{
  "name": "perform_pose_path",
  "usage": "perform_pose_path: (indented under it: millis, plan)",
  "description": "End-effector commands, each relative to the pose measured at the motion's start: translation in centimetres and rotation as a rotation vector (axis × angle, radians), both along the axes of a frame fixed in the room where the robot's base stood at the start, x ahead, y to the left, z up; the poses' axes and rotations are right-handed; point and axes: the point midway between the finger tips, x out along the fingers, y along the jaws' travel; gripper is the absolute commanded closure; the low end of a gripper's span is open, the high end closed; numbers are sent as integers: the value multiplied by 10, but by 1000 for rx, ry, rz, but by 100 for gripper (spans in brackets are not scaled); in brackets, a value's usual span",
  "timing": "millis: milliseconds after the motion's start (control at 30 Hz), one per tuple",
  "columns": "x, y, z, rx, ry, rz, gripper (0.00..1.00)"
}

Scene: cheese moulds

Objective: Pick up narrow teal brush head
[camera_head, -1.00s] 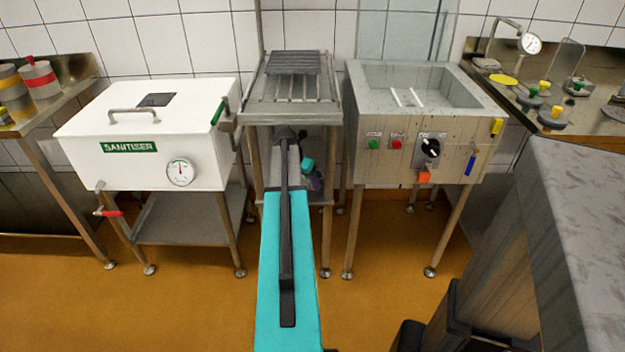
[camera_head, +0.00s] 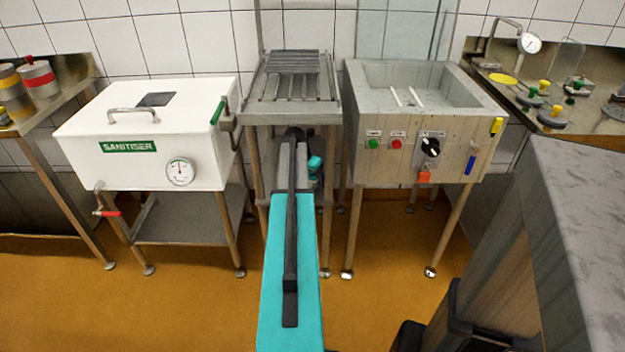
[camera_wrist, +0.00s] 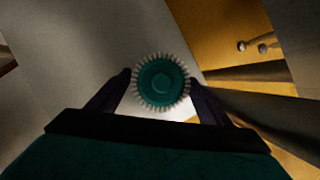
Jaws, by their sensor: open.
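The narrow teal brush head (camera_wrist: 162,82) shows in the wrist view as a round teal disc ringed with pale bristles. It lies between the two dark fingers of my gripper (camera_wrist: 160,86), near their tips. The fingers are open, one on each side, and look close to the bristles; I cannot tell whether they touch or how far below the head lies. In the head view my arm reaches under the slatted rack stand (camera_head: 252,105), and the brush head cannot be made out there.
The stand's legs flank my arm. A white sanitiser box (camera_head: 90,125) stands on the left, a grey sink unit (camera_head: 365,165) on the right. The wrist view shows a pale surface (camera_wrist: 70,60) around the brush head, with orange floor (camera_wrist: 215,30) beyond its edge.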

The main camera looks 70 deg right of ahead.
Motion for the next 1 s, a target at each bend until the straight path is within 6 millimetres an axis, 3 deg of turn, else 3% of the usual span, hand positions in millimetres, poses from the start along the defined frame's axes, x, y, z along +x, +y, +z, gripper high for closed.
perform_pose_path:
  millis: [133,667,1000]
  plan:
    - [-1,-3,-8,0,0,0,28]
    - [0,-2,-8,0,0,1,28]
    - [0,-2,-7,-1,0,1,78]
